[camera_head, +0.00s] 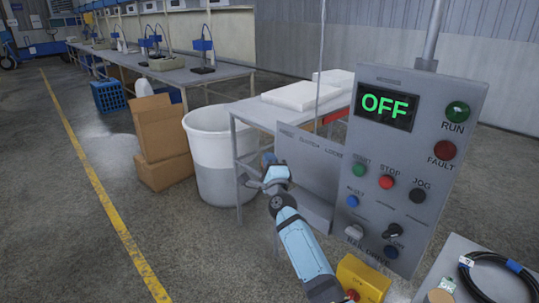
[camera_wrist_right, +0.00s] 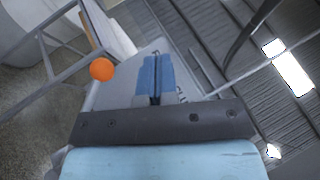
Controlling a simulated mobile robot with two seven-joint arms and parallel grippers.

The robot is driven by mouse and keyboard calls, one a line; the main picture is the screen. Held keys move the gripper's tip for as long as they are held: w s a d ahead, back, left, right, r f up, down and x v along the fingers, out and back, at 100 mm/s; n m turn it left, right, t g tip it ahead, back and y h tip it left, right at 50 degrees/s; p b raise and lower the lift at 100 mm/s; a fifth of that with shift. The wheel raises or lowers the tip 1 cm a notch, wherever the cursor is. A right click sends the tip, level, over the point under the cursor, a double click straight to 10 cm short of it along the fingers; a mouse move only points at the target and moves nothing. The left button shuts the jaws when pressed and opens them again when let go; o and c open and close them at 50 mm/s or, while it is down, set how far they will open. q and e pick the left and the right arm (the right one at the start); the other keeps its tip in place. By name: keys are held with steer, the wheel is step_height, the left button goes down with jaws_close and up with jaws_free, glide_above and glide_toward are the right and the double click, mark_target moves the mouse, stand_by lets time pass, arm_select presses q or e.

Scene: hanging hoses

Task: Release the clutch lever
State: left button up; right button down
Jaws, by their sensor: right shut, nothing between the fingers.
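A grey plate (camera_head: 310,165) with lettering that includes "CLUTCH" is fixed at the left side of the control panel. An orange ball knob (camera_wrist_right: 101,69), which looks like the end of the clutch lever, is left of my fingers in the right wrist view. The lever's shaft is not clear, and I cannot make out the knob in the head view. My right gripper (camera_head: 268,160) is at the plate's left edge. In the right wrist view, its blue fingers (camera_wrist_right: 156,75) are together and empty, in front of the plate, apart from the knob in the picture. My left gripper is out of view.
The control panel (camera_head: 432,130) shows OFF, with several buttons and knobs. A yellow box (camera_head: 363,280) with a red button is below it. A grey table (camera_head: 262,112) and white bin (camera_head: 212,150) stand behind my right arm. A coiled black hose (camera_head: 490,275) lies lower right.

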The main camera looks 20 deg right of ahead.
arm_select(q)
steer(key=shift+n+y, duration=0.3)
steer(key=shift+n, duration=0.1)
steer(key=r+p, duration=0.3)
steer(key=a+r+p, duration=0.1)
steer(key=p, duration=0.1)
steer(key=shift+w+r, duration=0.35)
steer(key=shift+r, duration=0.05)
arm_select(e)
steer(key=s+a+r, duration=0.1)
steer(key=s+r, duration=0.2)
steer(key=s, duration=0.1)
steer(key=shift+s+a+r, duration=0.15)
steer(key=shift+s+r, duration=0.1)
steer(key=shift+s, duration=0.1)
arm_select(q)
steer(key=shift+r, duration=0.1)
arm_select(e)
steer(key=shift+s, duration=0.1)
